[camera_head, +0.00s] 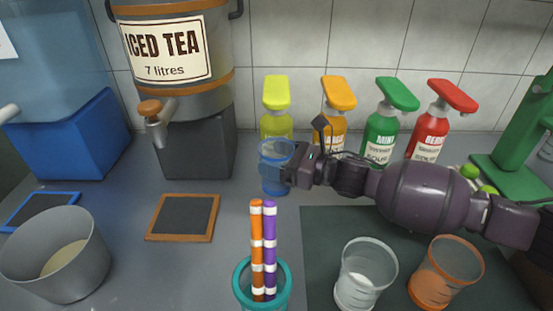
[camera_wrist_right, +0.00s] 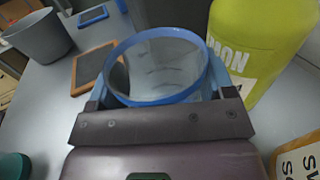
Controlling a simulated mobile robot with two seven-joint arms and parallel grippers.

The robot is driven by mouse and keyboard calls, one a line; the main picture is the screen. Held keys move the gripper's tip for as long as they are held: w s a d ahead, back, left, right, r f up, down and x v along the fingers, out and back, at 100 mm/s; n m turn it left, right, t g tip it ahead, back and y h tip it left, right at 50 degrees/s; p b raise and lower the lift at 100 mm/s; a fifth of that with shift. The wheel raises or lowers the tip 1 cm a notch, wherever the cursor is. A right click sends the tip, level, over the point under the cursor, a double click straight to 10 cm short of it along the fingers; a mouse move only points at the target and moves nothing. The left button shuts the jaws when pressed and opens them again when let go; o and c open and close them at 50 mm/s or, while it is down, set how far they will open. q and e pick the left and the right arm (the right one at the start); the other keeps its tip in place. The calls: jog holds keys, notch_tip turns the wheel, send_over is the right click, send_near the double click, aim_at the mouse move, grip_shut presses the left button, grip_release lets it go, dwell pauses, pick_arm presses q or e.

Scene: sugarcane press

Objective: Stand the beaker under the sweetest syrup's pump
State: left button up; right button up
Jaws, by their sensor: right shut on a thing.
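A clear blue-tinted beaker (camera_head: 274,178) stands upright in front of the yellow pump bottle (camera_head: 276,110). My right gripper (camera_head: 287,170) is shut on its side. In the right wrist view the beaker (camera_wrist_right: 165,68) has a blue rim and sits between the fingers, close beside the yellow bottle (camera_wrist_right: 240,50), whose label partly reads "MON". Orange (camera_head: 337,105), green (camera_head: 385,120) and red (camera_head: 437,120) pump bottles stand to the right; the green label reads "MINT". My right arm partly hides the orange bottle. I cannot tell whether the beaker touches the counter. My left gripper is not in view.
An iced tea dispenser (camera_head: 185,60) stands at back left, with a slate (camera_head: 183,217) before it. A teal cup (camera_head: 262,288) holds striped sticks. A clear cup (camera_head: 365,275) and an orange cup (camera_head: 445,272) stand at front right. A grey pot (camera_head: 55,255) is at left.

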jog(key=shift+f, duration=0.25)
jog(key=o, duration=0.6)
jog(key=shift+o, duration=0.2)
jog(key=shift+r, duration=0.2)
jog(key=shift+d, duration=0.1)
